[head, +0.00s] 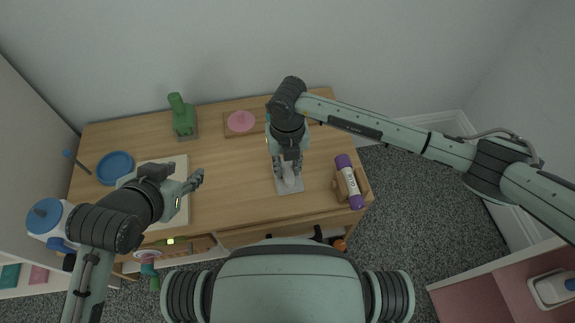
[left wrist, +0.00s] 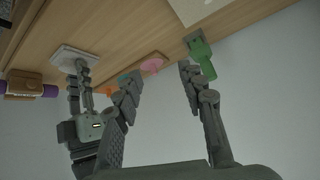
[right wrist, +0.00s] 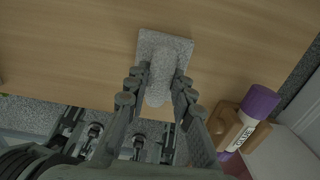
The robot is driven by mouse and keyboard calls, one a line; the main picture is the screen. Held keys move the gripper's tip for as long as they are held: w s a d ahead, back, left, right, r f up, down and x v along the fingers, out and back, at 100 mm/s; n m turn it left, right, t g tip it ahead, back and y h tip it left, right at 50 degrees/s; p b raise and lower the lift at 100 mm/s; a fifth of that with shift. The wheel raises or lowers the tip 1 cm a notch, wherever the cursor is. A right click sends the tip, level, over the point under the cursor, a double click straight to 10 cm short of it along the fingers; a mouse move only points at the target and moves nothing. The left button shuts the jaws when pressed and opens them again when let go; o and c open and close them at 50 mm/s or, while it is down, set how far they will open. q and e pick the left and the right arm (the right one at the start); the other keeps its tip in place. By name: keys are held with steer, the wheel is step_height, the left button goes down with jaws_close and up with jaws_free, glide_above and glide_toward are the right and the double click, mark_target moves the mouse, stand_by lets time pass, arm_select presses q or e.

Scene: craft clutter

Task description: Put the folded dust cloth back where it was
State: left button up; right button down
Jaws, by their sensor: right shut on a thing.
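The folded dust cloth (head: 291,188) is a grey speckled square with a raised ridge in its middle, near the table's front edge right of centre. My right gripper (head: 288,168) is over it, fingers pointing down, shut on the ridge. In the right wrist view the cloth (right wrist: 163,48) shows flat and level between and beyond the fingertips (right wrist: 158,88). I cannot tell whether its underside touches the table. It also shows in the left wrist view (left wrist: 72,54). My left gripper (head: 198,180) is open and empty above the table's left part, its fingers spread in its wrist view (left wrist: 160,80).
A purple glue stick (head: 343,161) lies on a wooden holder (head: 362,180) right of the cloth. Behind are a pink disc (head: 240,121) on a wooden board and a green bottle-like thing (head: 183,119). A blue dish (head: 115,167) is at left. The table's middle is clear.

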steer(key=c, duration=1.3)
jaws_free()
